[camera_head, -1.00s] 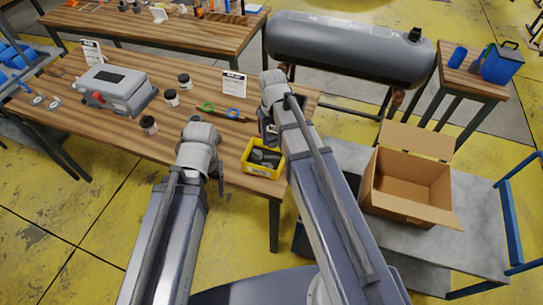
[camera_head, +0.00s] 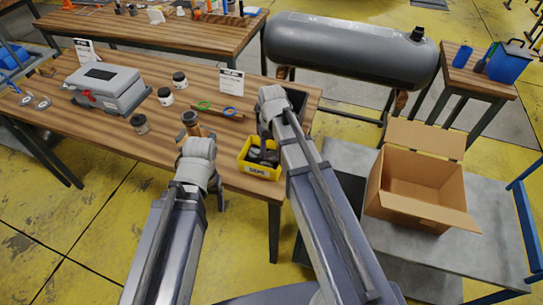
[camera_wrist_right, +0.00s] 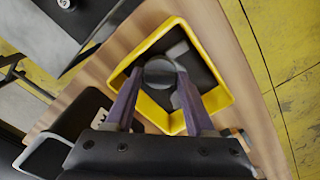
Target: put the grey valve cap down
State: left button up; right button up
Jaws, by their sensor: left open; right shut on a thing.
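The grey valve cap (camera_wrist_right: 160,71) shows in the right wrist view as a dark grey round piece between my right fingertips. My right gripper (camera_wrist_right: 160,82) is shut on it, over the yellow bin (camera_wrist_right: 224,97). How high it is above the bin's contents is hard to tell. In the head view the yellow bin (camera_head: 263,172) stands at the table's near right edge with dark pieces in it, and my right wrist hides the cap. My left gripper (camera_head: 219,190) is open near the table's front edge, its fingers mostly hidden by the wrist.
On the wooden table (camera_head: 160,143) are a grey case (camera_head: 104,88), several small jars (camera_head: 180,80), a white sign (camera_head: 231,82) and coloured rings (camera_head: 231,112). A brown-and-black bottle (camera_head: 192,125) stands just beyond my left wrist. An open carton (camera_head: 418,190) is on a cart at right.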

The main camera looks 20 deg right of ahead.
aim_at(272, 153)
pick_arm(q)
jog(key=shift+f, duration=0.25)
pick_arm(e)
jog(key=shift+f, duration=0.25)
jog(key=shift+f, duration=0.35)
pick_arm(q)
jog(key=shift+f, duration=0.35)
pick_arm(e)
jog(key=o, duration=1)
pick_arm(q)
jog(key=shift+r, duration=0.1)
pick_arm(e)
jog(key=shift+o, duration=0.2)
notch_tip(272, 153, up, 13)
jog(key=p, duration=1.2)
pick_arm(q)
notch_tip(272, 153, up, 12)
jog(key=shift+r, duration=0.25)
pick_arm(e)
jog(key=s+a+n+h, duration=0.1)
jog(key=s+a, duration=0.9)
jog(key=s, duration=0.4)
jog(key=shift+s+a+n, duration=0.15)
jog(key=shift+a+n, duration=0.1)
jog(key=shift+n, duration=0.05)
jog(key=shift+f, duration=0.1)
